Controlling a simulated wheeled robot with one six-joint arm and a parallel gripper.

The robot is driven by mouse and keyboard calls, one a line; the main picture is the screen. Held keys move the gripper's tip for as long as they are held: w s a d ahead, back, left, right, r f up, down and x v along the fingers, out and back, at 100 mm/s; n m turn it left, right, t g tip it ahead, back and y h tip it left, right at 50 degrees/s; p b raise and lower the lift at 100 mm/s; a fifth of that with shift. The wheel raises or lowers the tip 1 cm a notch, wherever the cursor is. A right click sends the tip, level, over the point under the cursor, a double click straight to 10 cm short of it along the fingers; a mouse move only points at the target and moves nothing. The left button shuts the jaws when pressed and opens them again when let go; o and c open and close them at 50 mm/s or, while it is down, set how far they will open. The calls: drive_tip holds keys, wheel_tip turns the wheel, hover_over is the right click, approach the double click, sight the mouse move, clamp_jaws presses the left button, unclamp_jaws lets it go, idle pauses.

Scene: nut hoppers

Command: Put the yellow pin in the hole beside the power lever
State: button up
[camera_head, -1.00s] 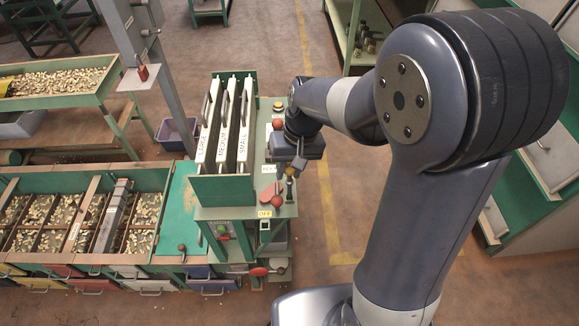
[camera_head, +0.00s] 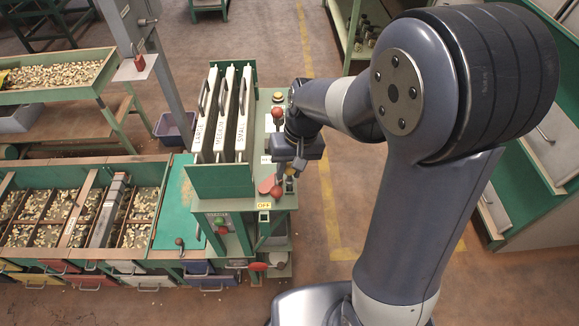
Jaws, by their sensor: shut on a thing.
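My gripper (camera_head: 288,174) points down over the right side of the green machine top. It is shut on a small yellowish piece, which looks like the yellow pin (camera_head: 290,171); the fingers hide most of it. The power lever (camera_head: 276,193), with a red ball knob, stands just below and left of the gripper, by a red plate (camera_head: 267,184) and a yellow OFF label (camera_head: 264,206). The hole beside the lever cannot be made out. I cannot tell whether the pin touches the machine top.
Upright white panels (camera_head: 220,115) marked large, medium and small stand left of the gripper. Another red knob (camera_head: 277,113) stands behind it. Nut bins (camera_head: 85,210) lie to the left. Clear floor (camera_head: 330,190) lies to the right.

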drive_tip(key=shift+f+b, duration=0.95)
drive_tip(key=shift+f, duration=0.45)
drive_tip(key=o, duration=1.1)
drive_tip(key=shift+r, duration=0.1)
drive_tip(key=r, duration=0.3)
drive_tip(key=d+r, duration=0.1)
drive_tip(key=r, duration=0.3)
drive_tip(key=d+r, duration=0.1)
drive_tip(key=r, duration=0.2)
drive_tip(key=shift+w+r, duration=0.2)
drive_tip(key=shift+r, duration=0.05)
drive_tip(key=shift+r+p, duration=0.1)
drive_tip(key=shift+p, duration=0.25)
drive_tip(key=shift+w+d+r+p, duration=0.1)
drive_tip(key=shift+d+r+p, duration=0.2)
drive_tip(key=shift+r+p, duration=1.05)
drive_tip(key=shift+d+r+p, duration=0.25)
drive_tip(key=shift+r+p, duration=0.9)
drive_tip(key=shift+r, duration=0.35)
drive_tip(key=shift+w+d+r+p, duration=0.1)
drive_tip(key=shift+d+r+p, duration=0.2)
drive_tip(key=shift+r+p, duration=1.05)
drive_tip(key=shift+s, duration=0.1)
